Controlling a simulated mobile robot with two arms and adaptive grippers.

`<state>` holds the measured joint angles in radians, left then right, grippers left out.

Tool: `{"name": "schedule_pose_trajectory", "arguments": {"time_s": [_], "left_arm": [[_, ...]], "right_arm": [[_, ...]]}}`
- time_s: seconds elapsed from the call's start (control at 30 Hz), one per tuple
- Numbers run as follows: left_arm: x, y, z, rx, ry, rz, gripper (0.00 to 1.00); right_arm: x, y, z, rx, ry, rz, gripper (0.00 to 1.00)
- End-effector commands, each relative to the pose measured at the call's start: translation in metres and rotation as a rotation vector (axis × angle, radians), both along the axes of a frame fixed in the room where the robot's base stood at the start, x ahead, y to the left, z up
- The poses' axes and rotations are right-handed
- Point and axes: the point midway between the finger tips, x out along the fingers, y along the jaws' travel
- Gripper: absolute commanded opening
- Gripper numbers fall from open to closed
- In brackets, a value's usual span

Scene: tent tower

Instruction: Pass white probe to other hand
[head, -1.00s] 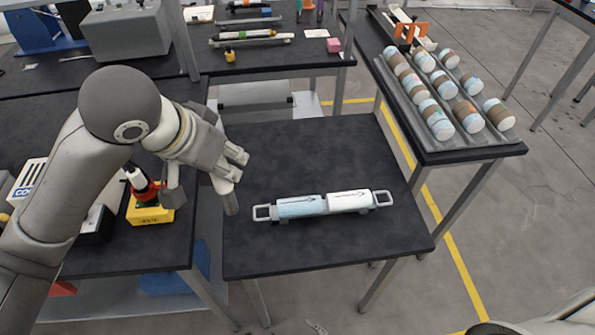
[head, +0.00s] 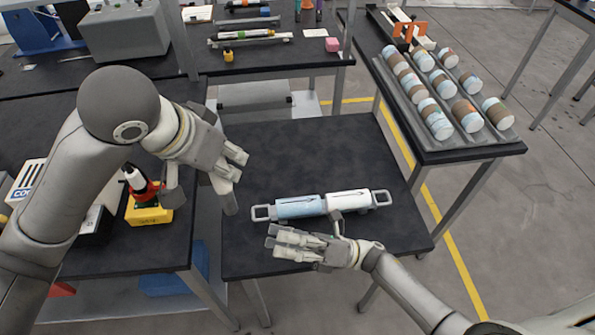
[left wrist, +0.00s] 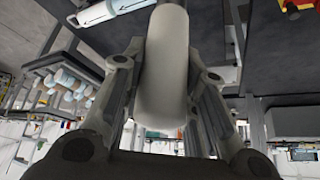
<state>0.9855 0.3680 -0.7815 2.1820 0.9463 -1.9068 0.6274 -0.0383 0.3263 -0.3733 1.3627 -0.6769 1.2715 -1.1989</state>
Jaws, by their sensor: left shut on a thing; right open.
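The white probe (left wrist: 163,70) is a smooth, pale, round-ended rod that fills the middle of the left wrist view. My left gripper (head: 207,180) is shut on it, with a finger on each side in that view. In the head view the gripper hangs over the gap by the table's left edge. The probe is mostly hidden there, and I cannot clearly tell its ends from the fingers. My right gripper (head: 302,232) is open and empty, low over the table's front part. It is to the right of and nearer than the left gripper, apart from it.
A blue and white cylinder on a handled cradle (head: 325,205) lies on the dark table (head: 290,150), just beyond my right gripper. A yellow block (head: 150,211) with a red and white tool stands at the left. A tray (head: 440,140) holds several cylinders at the right.

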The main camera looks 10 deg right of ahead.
Motion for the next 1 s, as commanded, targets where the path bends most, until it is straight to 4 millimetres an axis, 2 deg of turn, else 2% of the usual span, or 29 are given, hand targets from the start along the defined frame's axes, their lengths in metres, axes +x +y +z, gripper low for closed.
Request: {"name": "schedule_pose_trajectory", "arguments": {"time_s": [0.03, 0.13, 0.2, 0.3, 0.4, 0.57, 0.67, 1.0], "left_arm": [[0.000, 0.000, 0.000, -0.001, -0.001, 0.000, 0.00], [0.000, 0.000, 0.000, -0.001, -0.001, 0.000, 0.00], [0.000, 0.000, 0.000, -0.001, -0.001, 0.000, 0.00], [0.000, 0.000, 0.000, -0.001, -0.001, 0.000, 0.00], [0.000, 0.000, 0.000, -0.001, -0.001, 0.000, 0.00], [0.000, 0.000, 0.000, -0.001, -0.001, 0.000, 0.00], [0.000, 0.000, 0.000, -0.001, -0.001, 0.000, 0.00], [0.000, 0.000, 0.000, -0.001, -0.001, 0.000, 0.00]], "right_arm": [[0.018, -0.015, 0.017, -0.104, -0.125, -0.019, 0.54], [0.045, -0.033, 0.057, -0.273, -0.384, -0.030, 0.54], [0.054, -0.039, 0.083, -0.347, -0.542, -0.016, 0.54], [0.058, -0.042, 0.112, -0.405, -0.704, 0.017, 0.54], [0.058, -0.043, 0.130, -0.440, -0.808, 0.042, 0.54], [0.056, -0.041, 0.140, -0.460, -0.874, 0.062, 0.54], [0.056, -0.032, 0.141, -0.459, -0.878, 0.063, 0.54], [0.053, 0.031, 0.141, -0.455, -0.874, 0.063, 0.54]]}}
